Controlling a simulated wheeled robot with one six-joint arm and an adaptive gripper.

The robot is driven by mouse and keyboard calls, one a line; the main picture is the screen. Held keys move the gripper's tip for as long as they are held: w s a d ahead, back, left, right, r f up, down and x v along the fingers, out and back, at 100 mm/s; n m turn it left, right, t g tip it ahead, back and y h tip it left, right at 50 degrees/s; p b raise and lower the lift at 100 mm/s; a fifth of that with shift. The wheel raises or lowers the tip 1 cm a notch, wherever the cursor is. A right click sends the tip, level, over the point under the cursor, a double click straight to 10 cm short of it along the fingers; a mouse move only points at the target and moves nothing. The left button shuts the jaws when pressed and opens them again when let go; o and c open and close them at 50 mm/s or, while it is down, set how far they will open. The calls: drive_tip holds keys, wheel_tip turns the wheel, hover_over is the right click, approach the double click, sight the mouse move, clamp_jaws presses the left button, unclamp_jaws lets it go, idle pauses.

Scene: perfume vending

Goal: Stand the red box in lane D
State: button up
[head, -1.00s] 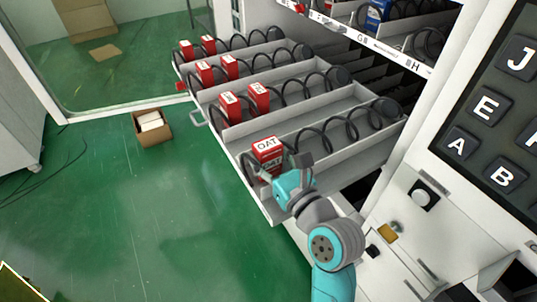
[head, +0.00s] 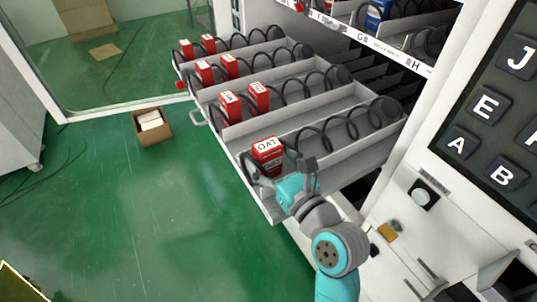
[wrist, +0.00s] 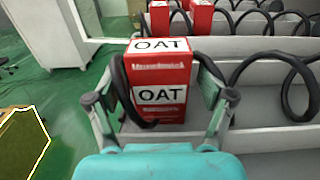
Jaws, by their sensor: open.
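A red box (head: 267,155) labelled OAT stands upright in the nearest lane (head: 345,157) of the pulled-out tray, at the lane's front end. In the wrist view the red box (wrist: 160,85) stands just beyond my gripper, with a black coil around its sides. My gripper (wrist: 160,98) is open, its two fingers spread to the left and right of the box, with gaps visible. In the head view my gripper (head: 283,172) is at the near side of the box. I cannot read a lane letter on the tray.
More red boxes (head: 259,98) stand in pairs in the lanes behind, between black coils and low dividers. A keypad panel (head: 490,110) is on the right. An open cardboard box (head: 152,126) lies on the clear green floor to the left.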

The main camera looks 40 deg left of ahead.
drive_tip(key=v, duration=1.1)
drive_tip(key=s+d+f+n+t+h, duration=0.3)
drive_tip(key=d+f+t+h, duration=0.15)
drive_tip(key=d+f, duration=0.55)
drive_tip(key=s+d+f+n+t+h, duration=0.25)
drive_tip(key=d+f+h, duration=0.45)
drive_tip(key=d, duration=0.4)
drive_tip(key=s+d+n+h, duration=0.2)
drive_tip(key=s+d+n, duration=0.4)
drive_tip(key=s+n, duration=0.2)
drive_tip(key=s+d+f+n+t+h, duration=0.1)
drive_tip(key=s+d+n+h, duration=0.2)
drive_tip(key=s+d+n, duration=0.3)
drive_tip(key=s+n, duration=0.3)
drive_tip(key=s, duration=0.3)
drive_tip(key=shift+s+d+f, duration=0.2)
drive_tip(key=shift+s+d, duration=0.05)
drive_tip(key=shift+a, duration=0.1)
